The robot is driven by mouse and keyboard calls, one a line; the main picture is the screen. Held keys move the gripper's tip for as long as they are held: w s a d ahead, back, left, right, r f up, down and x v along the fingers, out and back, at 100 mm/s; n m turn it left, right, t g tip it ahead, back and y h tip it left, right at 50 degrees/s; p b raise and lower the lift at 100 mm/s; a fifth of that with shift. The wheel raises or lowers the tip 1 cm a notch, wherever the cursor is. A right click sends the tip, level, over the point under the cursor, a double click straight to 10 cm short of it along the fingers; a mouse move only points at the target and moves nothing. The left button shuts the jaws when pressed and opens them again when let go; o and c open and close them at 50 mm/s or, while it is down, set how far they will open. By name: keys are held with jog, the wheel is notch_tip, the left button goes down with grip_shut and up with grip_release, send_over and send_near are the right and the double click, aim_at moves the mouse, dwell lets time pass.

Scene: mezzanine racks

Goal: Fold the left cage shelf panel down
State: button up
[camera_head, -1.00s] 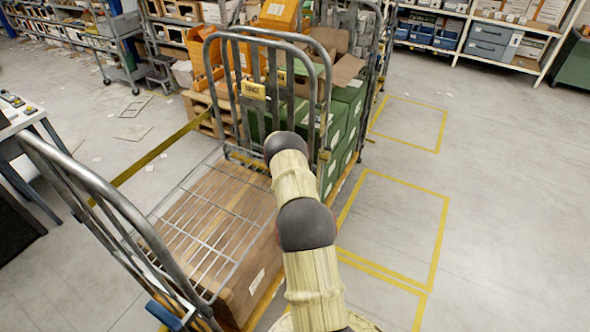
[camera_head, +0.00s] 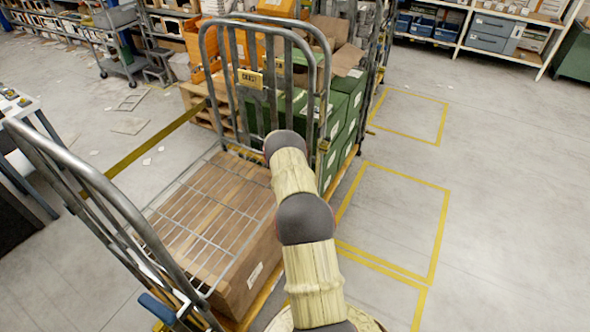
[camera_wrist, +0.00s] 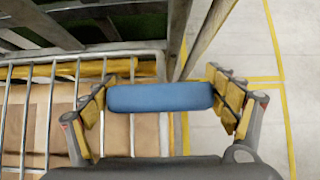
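A wire shelf panel (camera_head: 180,206) lies roughly level over a brown carton (camera_head: 262,262) in the left roll cage (camera_head: 87,167). The panel also shows at left in the wrist view (camera_wrist: 36,125). A blue bar (camera_wrist: 160,96) spans the space between my fingers there; I cannot tell what it is fixed to or whether the fingers touch it. My gripper (camera_wrist: 161,80) has its yellow-padded fingers spread wide, over the panel's edge beside the cage posts. In the head view my arm hides the gripper.
Another blue handle (camera_head: 158,309) is on the near cage frame. Clear floor with yellow outlines (camera_head: 392,222) lies to the right. Shelving (camera_head: 480,30) lines the back.

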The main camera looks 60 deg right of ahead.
jog(key=o, duration=0.3)
jog(key=shift+r, duration=0.15)
jog(key=shift+a+r, duration=0.1)
jog(key=v, duration=1.1)
jog(key=shift+a+r, duration=0.25)
dwell(0.4)
